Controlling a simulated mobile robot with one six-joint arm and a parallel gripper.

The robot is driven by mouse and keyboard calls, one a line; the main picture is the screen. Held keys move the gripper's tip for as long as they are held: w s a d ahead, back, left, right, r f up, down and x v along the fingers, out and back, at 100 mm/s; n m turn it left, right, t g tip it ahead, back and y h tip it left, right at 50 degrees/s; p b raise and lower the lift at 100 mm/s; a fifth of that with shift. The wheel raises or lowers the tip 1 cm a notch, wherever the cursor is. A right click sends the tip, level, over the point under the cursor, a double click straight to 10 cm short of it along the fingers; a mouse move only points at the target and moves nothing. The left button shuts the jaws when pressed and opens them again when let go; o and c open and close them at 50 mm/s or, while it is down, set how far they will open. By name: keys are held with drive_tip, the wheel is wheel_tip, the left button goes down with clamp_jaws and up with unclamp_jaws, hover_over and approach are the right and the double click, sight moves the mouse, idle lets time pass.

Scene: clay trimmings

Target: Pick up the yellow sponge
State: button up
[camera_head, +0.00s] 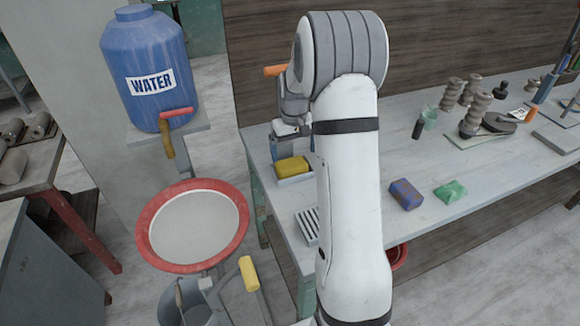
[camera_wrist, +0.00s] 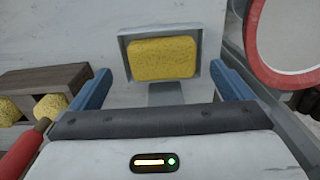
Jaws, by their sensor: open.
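The yellow sponge (camera_head: 292,167) lies in a shallow white tray (camera_head: 296,182) near the left end of the workbench in the head view. In the wrist view the sponge (camera_wrist: 163,58) sits inside the pale tray (camera_wrist: 123,44), beyond and between the fingertips. My gripper (camera_wrist: 157,80) is open, with one blue finger on each side and nothing between them. In the head view my gripper (camera_head: 290,130) is just above the sponge, partly hidden by my arm. I cannot tell the exact gap between fingers and sponge.
A blue-purple block (camera_head: 406,194) and a green sponge-like block (camera_head: 451,191) lie right on the bench. A slatted white rack (camera_head: 308,226) is in front of the tray. A red-rimmed basin (camera_head: 240,213) and a blue water barrel (camera_head: 145,60) stand left. Bare bench lies between the blocks and clay pieces.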

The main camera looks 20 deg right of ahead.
sight(293, 165)
drive_tip(key=f, duration=0.2)
drive_tip(key=f+p, duration=0.1)
drive_tip(key=f, duration=0.2)
drive_tip(key=shift+w+a+f, duration=0.1)
drive_tip(key=shift+w+f, duration=0.1)
drive_tip(key=c, duration=0.9)
drive_tip(key=shift+r, duration=0.1)
